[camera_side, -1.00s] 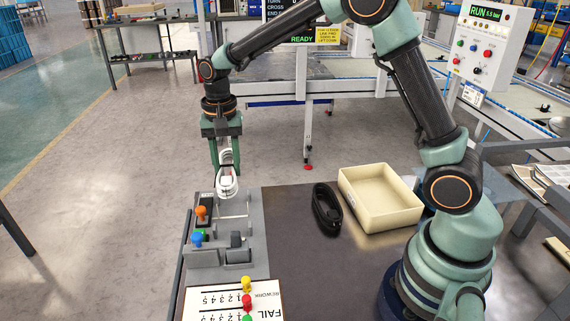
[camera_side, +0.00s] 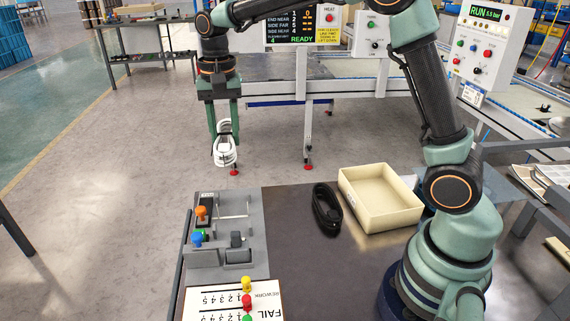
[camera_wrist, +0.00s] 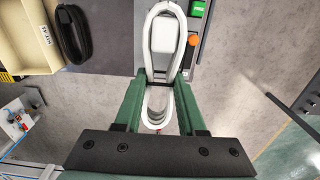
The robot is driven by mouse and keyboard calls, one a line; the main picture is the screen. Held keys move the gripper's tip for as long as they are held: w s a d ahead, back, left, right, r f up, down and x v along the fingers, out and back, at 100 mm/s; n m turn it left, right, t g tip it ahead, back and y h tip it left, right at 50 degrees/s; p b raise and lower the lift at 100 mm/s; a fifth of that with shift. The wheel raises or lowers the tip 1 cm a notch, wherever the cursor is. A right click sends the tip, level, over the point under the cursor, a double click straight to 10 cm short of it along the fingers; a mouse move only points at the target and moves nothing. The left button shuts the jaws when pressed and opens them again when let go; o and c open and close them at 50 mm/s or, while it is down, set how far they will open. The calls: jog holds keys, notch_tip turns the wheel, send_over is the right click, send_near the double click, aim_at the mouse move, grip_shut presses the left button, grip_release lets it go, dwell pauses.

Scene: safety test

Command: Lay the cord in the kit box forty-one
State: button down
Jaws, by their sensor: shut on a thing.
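My gripper (camera_side: 224,132) is shut on a coiled white cord (camera_side: 225,154) and holds it hanging in the air, beyond the far left of the dark table. In the wrist view the white cord (camera_wrist: 149,52) lies looped between my green fingers, with a white block inside the loop. The cream kit box (camera_side: 390,218) stands on the table to the right, open and with its visible inside empty. In the wrist view the box (camera_wrist: 22,45) shows a "KIT-41" label. A coiled black cord (camera_side: 326,208) lies on the table just left of the box, outside it.
A grey fixture (camera_side: 258,222) with orange (camera_side: 201,213) and blue (camera_side: 197,239) knobs sits at the table's left. A "FAIL REWORK" board (camera_side: 212,300) with coloured pegs lies in front. The table's middle is clear. A conveyor frame (camera_side: 300,88) stands behind.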

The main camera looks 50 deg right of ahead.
jog(key=s+d+f, duration=0.1)
jog(key=s+d, duration=0.1)
jog(key=d, duration=0.6)
send_over(376, 202)
notch_tip(376, 202, down, 8)
jog(key=shift+w+d+f, duration=0.1)
jog(key=shift+f, duration=5.2)
jog(key=shift+c, duration=2.1)
grip_release()
